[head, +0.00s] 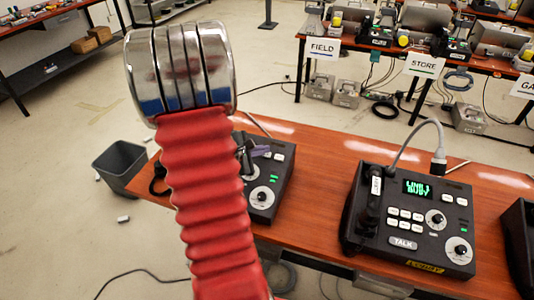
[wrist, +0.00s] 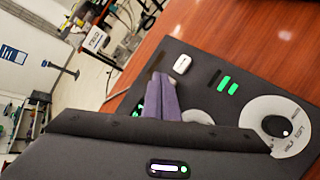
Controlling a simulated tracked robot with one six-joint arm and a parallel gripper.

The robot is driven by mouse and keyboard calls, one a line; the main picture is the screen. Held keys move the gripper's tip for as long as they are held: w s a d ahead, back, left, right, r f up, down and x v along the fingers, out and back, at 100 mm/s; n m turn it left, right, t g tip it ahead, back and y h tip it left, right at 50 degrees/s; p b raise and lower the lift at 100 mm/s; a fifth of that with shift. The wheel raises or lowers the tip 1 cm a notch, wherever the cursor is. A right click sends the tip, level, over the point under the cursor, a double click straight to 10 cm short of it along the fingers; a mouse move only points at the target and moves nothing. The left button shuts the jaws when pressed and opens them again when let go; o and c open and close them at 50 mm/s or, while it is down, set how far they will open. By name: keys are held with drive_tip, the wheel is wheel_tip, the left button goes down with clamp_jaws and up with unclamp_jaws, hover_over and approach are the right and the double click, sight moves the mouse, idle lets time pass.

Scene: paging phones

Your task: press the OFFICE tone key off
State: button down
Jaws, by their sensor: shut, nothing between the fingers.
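A dark phone unit (head: 284,170) stands on the wooden table, partly hidden behind my red arm. Its name label is hidden, so I cannot read whether it says OFFICE. My gripper (head: 262,151) is over its upper part, with purple fingers shut and empty. In the wrist view the fingers (wrist: 160,96) point at the unit's panel (wrist: 205,62), near a white key (wrist: 182,64). I cannot tell whether they touch anything. Two green bars (wrist: 226,85) are lit beside a round dial (wrist: 275,127). Another pale part shows partly hidden behind the fingers.
A second phone unit (head: 415,222), labelled LOBBY, stands to the right with handset, TALK key and a display reading LINE 1 BUSY. Another dark unit (head: 519,245) is at the right edge. A grey bin (head: 119,168) stands left of the table (head: 325,180). Bare tabletop lies between the units.

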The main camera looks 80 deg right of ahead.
drive_tip(key=r, duration=0.2)
drive_tip(key=a+r, duration=0.1)
drive_tip(key=r, duration=0.2)
drive_tip(key=shift+a+r, duration=0.25)
drive_tip(key=shift+r, duration=0.15)
idle(0.9)
